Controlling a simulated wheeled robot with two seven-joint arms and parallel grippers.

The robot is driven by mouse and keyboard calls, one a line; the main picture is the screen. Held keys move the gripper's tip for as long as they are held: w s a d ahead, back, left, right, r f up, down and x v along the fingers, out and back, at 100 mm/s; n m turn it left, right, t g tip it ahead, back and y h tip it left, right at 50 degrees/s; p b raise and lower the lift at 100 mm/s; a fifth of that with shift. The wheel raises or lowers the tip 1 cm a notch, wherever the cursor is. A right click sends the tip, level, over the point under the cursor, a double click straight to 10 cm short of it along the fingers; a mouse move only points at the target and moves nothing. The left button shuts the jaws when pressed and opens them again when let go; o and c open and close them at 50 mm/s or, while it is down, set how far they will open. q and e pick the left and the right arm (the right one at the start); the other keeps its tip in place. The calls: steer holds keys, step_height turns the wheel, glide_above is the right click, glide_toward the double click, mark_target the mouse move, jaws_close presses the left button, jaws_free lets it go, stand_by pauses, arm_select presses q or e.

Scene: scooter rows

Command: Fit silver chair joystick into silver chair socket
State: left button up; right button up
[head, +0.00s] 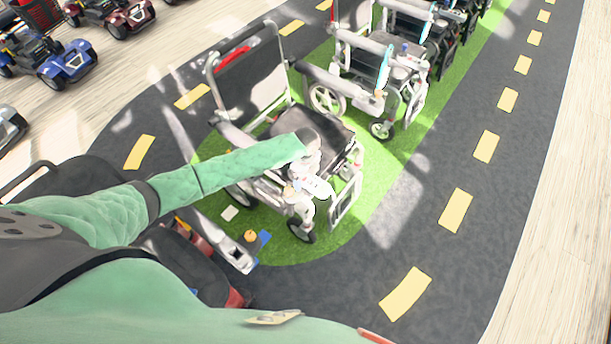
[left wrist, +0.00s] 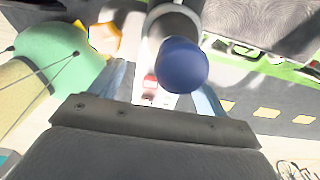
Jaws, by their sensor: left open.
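The silver wheelchair (head: 255,80) stands in the middle of the head view, with a black seat and back. My left gripper (head: 312,188) is over its front right part, by the armrest end and footrest, and hides what lies beneath. In the left wrist view, my left gripper (left wrist: 165,95) is open. A round blue knob (left wrist: 181,66) on a pale stem, which looks like a joystick, shows between and beyond its fingers. I cannot tell whether they touch it. The socket cannot be made out. My right gripper is not in view.
An orange ball (head: 250,236) and a blue piece (head: 264,238) lie on the green mat (head: 345,228) left of the front wheel. More wheelchairs (head: 385,75) stand behind. Scooters (head: 55,60) stand at upper left. The dark lane (head: 440,250) at right is clear.

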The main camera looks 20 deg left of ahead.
arm_select(q)
steer(key=shift+r, duration=0.55)
step_height(320, 180, up, 2)
steer(key=shift+r+b, duration=0.25)
steer(key=shift+b, duration=0.5)
step_height(320, 180, up, 3)
steer(key=shift+w+r+b, duration=0.1)
steer(key=shift+b, duration=0.4)
steer(key=shift+r, duration=0.5)
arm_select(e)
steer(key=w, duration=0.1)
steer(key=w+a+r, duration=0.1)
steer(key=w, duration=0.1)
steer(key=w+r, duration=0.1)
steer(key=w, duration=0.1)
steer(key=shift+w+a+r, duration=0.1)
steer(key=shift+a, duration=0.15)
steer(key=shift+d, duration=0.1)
